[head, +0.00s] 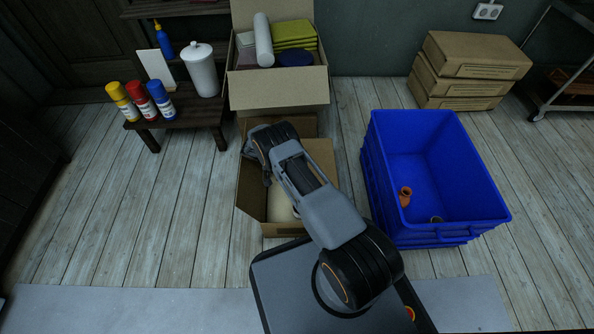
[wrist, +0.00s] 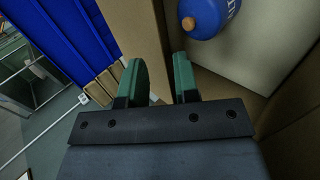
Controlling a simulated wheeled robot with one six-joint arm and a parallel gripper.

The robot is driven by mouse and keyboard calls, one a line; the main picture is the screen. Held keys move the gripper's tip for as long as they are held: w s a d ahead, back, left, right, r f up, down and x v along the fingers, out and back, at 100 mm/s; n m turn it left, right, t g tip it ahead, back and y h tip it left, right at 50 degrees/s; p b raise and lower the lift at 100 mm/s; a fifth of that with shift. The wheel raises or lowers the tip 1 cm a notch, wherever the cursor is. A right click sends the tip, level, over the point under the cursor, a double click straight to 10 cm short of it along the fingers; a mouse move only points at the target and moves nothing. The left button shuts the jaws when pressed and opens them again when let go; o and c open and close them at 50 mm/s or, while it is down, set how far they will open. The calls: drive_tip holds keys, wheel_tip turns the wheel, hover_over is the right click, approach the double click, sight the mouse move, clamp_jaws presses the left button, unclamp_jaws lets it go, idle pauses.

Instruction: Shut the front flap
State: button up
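An open cardboard box (head: 250,192) stands on the floor in front of my base, with a pale object (head: 279,207) inside. My arm covers much of it, and I cannot pick out its front flap with certainty. My gripper is hidden behind the arm in the head view. In the wrist view my gripper (wrist: 160,83) has its two green fingers apart. A cardboard strip (wrist: 147,35) runs behind and between the fingers; I cannot tell whether they touch it. A blue bottle with a cork-coloured end (wrist: 208,15) and a pale surface lie beyond, inside the cardboard walls.
A second open carton (head: 278,93) with green and white goods stands behind. A blue crate (head: 377,178) holding small orange pieces stands close on the right. A low dark table (head: 186,116) with bottles is at left. Closed cartons (head: 468,68) are stacked at back right. Floor at left is clear.

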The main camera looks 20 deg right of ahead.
drive_tip(key=p+v, duration=0.1)
drive_tip(key=v, duration=0.5)
drive_tip(key=shift+w+r, duration=0.2)
drive_tip(key=shift+r, duration=0.2)
drive_tip(key=shift+a, duration=0.1)
drive_tip(key=s+d+r+n+t+y+p, duration=0.1)
drive_tip(key=s+r+y+p, duration=0.15)
drive_tip(key=r+p, duration=1.4)
drive_tip(key=s+r+t+y+p, duration=0.1)
drive_tip(key=s+r+y+p, duration=0.2)
drive_tip(key=r, duration=2.7)
drive_tip(key=s+r+n+t+y+p, duration=0.1)
drive_tip(key=s+r+t+p, duration=0.1)
drive_tip(key=s+r+p, duration=0.7)
drive_tip(key=s+r+n+t+y+p, duration=0.2)
drive_tip(key=s+r+p, duration=0.8)
drive_tip(key=r, duration=0.9)
drive_tip(key=shift+s+d+r+t, duration=0.15)
drive_tip(key=shift+s+r+t, duration=0.15)
drive_tip(key=shift+s, duration=0.75)
